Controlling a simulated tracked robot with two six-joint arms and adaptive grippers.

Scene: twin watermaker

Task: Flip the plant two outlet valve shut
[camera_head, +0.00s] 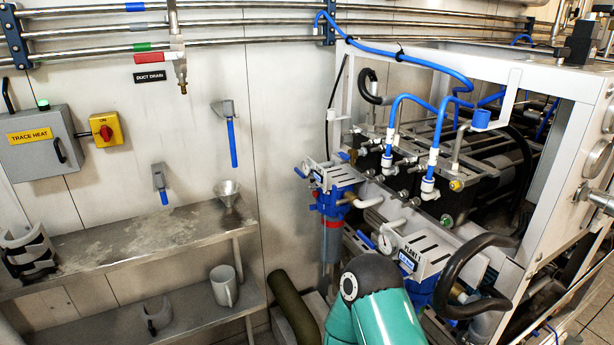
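The watermaker frame stands on the right, with two white-topped units along its near side. The far unit (333,178) has a blue body, and a small blue lever (301,173) sticks out at its left end. The near unit (425,254) carries a dial gauge (386,243) and a label that seems to begin "PLANT"; its number is not clear. A blue lever (364,238) sits beside the gauge. I cannot tell which lever is the plant two outlet valve. A teal arm link of mine covers the area below the near unit. Neither gripper shows.
A dark cylinder (293,308) leans low in the middle.

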